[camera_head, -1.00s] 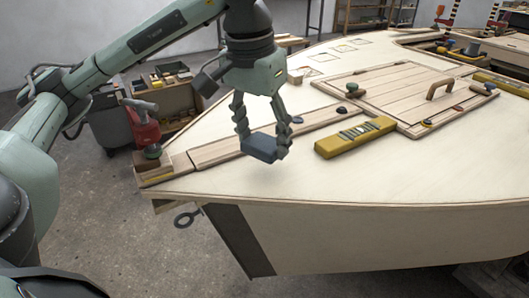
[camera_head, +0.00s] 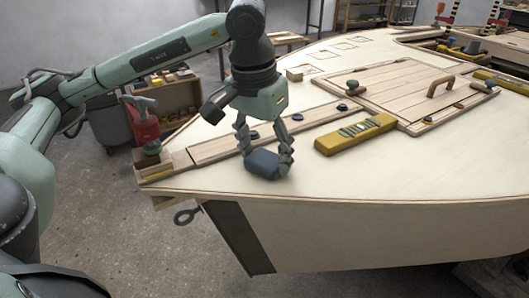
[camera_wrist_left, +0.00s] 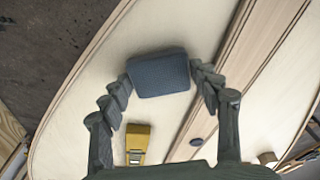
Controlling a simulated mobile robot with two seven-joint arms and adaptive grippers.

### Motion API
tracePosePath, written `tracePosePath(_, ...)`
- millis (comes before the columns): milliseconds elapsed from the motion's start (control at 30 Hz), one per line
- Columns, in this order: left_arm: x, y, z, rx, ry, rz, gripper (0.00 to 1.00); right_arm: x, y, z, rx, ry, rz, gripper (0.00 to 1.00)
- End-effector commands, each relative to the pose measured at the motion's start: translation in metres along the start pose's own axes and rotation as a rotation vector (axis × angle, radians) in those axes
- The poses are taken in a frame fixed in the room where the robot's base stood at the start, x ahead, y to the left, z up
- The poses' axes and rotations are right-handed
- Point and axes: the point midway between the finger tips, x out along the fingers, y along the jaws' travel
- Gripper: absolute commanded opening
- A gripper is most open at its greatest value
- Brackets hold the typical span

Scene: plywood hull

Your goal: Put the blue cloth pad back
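The blue cloth pad (camera_head: 262,164) is a dark blue, rounded block between the fingers of my left gripper (camera_head: 266,160). In the left wrist view the pad (camera_wrist_left: 159,73) lies between the two fingertips (camera_wrist_left: 161,80), which press on its left and right sides. The gripper is shut on it and points down over the pale plywood deck (camera_head: 400,170), near the front edge. The pad is very close to the deck; I cannot tell whether it touches. My right gripper is not in view.
A yellow block-shaped tool (camera_head: 355,134) lies on the deck to the right of the gripper. A wooden strip (camera_head: 220,146) with dark round knobs runs behind it. A hatch panel with a handle (camera_head: 440,86) is further right. The front deck is clear.

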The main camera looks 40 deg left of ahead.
Motion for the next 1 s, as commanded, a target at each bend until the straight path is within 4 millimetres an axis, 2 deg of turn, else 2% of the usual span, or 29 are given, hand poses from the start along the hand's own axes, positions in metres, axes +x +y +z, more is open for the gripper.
tracePosePath(33,0.000,0.000,0.000,0.000,0.000,0.000,0.72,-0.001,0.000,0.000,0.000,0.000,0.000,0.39)
tracePosePath(100,0.000,0.000,0.000,0.000,0.000,0.000,0.80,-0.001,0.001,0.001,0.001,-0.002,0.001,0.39)
tracePosePath(500,-0.004,0.000,-0.001,0.000,0.000,0.000,0.80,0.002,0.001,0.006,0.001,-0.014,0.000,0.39)
tracePosePath(567,-0.008,0.000,-0.001,0.000,0.002,0.001,0.80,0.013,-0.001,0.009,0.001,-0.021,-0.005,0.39)
tracePosePath(867,-0.074,0.000,-0.002,0.000,0.005,0.001,0.80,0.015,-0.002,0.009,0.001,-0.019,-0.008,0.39)
tracePosePath(1000,-0.101,0.000,-0.002,0.001,0.005,0.000,0.80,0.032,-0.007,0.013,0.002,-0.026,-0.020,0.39)
